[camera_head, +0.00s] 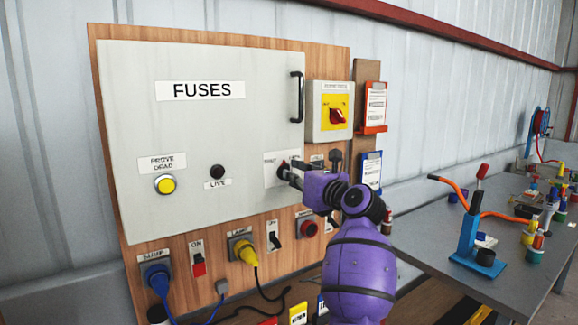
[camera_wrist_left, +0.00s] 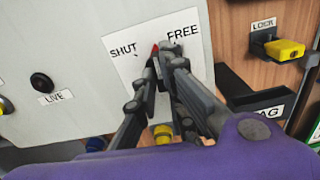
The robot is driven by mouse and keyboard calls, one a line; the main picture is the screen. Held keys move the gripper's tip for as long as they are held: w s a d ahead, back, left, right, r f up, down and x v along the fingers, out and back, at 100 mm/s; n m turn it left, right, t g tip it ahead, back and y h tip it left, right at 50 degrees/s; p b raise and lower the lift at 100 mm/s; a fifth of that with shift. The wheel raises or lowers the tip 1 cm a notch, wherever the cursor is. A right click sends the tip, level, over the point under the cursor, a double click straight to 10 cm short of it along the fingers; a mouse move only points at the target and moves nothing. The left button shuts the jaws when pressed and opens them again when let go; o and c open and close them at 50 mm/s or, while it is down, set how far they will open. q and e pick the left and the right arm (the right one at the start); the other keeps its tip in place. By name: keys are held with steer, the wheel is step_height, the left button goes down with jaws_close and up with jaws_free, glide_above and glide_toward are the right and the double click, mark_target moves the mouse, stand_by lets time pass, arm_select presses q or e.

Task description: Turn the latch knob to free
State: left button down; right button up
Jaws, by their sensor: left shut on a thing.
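The latch knob (camera_wrist_left: 154,50) is on the grey fuse cabinet door (camera_head: 130,110), at the door's lower right. Its red tip shows between the words SHUT and FREE on the white label (camera_wrist_left: 186,24), pointing roughly up. The rest of the knob is mostly hidden by my fingers. My left gripper (camera_wrist_left: 165,66) is shut on the knob, and its purple wrist fills the bottom of the left wrist view. In the head view my left gripper (camera_head: 286,173) reaches the label (camera_head: 270,168) from the right. My right gripper is not in view.
A black door handle (camera_head: 297,97) is above the knob. A red rotary switch (camera_head: 338,116) is on a box to the right. A yellow padlock (camera_wrist_left: 285,49) and a black TAG holder (camera_wrist_left: 258,108) are beside the door. A grey bench (camera_head: 420,245) stands at right.

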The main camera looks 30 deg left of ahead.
arm_select(q)
steer(key=m+p, duration=0.4)
steer(key=m, duration=0.4)
steer(key=shift+w+r, duration=0.1)
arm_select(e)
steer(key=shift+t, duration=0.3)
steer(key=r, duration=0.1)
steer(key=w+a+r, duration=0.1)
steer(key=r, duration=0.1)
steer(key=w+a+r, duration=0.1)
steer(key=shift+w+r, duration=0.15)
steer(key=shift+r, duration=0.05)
arm_select(q)
steer(key=shift+m, duration=0.3)
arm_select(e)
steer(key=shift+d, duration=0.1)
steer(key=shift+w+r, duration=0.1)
arm_select(q)
steer(key=c, duration=1.9)
jaws_free()
steer(key=shift+c, duration=0.2)
steer(key=shift+o, duration=0.5)
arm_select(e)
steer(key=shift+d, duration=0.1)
arm_select(q)
steer(key=shift+d, duration=0.1)
steer(key=v, duration=1.2)
